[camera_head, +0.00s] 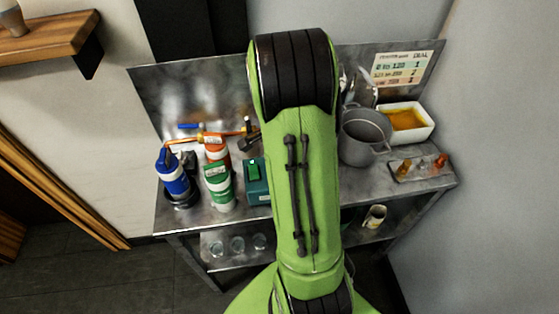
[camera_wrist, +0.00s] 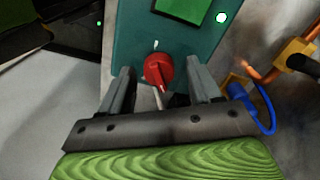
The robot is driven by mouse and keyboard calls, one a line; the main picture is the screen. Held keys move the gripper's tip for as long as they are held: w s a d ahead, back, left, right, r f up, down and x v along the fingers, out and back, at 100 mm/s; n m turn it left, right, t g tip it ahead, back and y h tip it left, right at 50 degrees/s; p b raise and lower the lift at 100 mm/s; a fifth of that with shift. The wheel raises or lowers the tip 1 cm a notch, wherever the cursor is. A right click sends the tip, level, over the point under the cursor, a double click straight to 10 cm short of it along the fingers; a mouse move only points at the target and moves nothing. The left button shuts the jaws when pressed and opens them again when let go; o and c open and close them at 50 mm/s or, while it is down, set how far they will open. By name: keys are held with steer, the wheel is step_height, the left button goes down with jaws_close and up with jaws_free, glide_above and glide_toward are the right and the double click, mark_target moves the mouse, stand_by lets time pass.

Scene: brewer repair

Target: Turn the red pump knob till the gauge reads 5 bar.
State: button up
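The red pump knob (camera_wrist: 158,72) sits on the front of a teal box (camera_wrist: 132,32) in the wrist view. Its raised grip tilts slightly, and a small white mark shows on the box above it. My gripper (camera_wrist: 161,68) is open, with one finger on each side of the knob and a gap visible on both sides. The green screen (camera_wrist: 184,9) above the knob is cut off, and I see no readable gauge. In the head view, the teal box (camera_head: 259,192) shows beside my arm, which hides the gripper and knob.
Blue, red-and-white and green-and-white bottles (camera_head: 218,186) stand left of the box. A copper pipe with a blue handle (camera_wrist: 262,96) lies close right in the wrist view. A grey pot (camera_head: 362,136) and white tub (camera_head: 425,128) stand on the steel bench's right side.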

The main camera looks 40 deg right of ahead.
step_height(320, 180, up, 16)
steer(key=p, duration=0.3)
steer(key=shift+f, duration=0.15)
stand_by(0.4)
steer(key=s+a+r+n+t, duration=0.2)
steer(key=s+a+n, duration=0.3)
steer(key=a+n, duration=0.4)
steer(key=s+a+r+n+t, duration=0.2)
steer(key=s+a+n, duration=0.4)
steer(key=a+n, duration=0.4)
steer(key=shift+s+a+r+t, duration=0.25)
steer(key=shift+a+t, duration=0.4)
steer(key=shift+t, duration=0.15)
